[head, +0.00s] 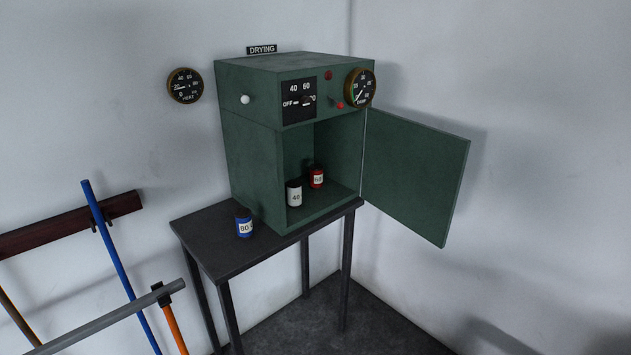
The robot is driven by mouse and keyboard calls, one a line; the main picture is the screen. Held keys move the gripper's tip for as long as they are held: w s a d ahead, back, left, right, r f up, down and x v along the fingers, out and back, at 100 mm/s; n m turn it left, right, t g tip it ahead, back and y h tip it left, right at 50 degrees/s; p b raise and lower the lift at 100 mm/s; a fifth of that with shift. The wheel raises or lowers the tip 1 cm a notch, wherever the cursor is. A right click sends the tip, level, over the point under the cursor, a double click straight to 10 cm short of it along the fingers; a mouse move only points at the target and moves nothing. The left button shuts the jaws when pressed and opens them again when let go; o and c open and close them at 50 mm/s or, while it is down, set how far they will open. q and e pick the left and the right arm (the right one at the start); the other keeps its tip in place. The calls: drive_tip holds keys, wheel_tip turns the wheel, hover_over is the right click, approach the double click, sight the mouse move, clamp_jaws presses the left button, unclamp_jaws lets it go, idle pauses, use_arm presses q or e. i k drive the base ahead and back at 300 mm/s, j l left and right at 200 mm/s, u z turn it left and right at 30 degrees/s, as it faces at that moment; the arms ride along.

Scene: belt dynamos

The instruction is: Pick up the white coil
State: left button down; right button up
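The white coil (294,194) is a small white cylinder with a dark top and a label that seems to read 40. It stands upright inside the open green drying cabinet (253,189), near the front of its floor. A red coil (316,176) with a white label stands behind it to the right, also inside. A blue coil (244,223) with a white label stands outside on the dark table, left of the cabinet opening. Neither of my grippers is in the head view.
The cabinet door (413,175) stands wide open to the right. The dark table (207,237) has bare top at its left and front.

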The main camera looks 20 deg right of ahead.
sight(294, 187)
drive_tip(key=i+l+u, duration=0.15)
drive_tip(key=i+l, duration=0.2)
drive_tip(key=i+l+u, duration=0.2)
drive_tip(key=i+l, duration=0.15)
drive_tip(key=i+l+u, duration=0.15)
drive_tip(key=i+l, duration=0.15)
drive_tip(key=l, duration=0.3)
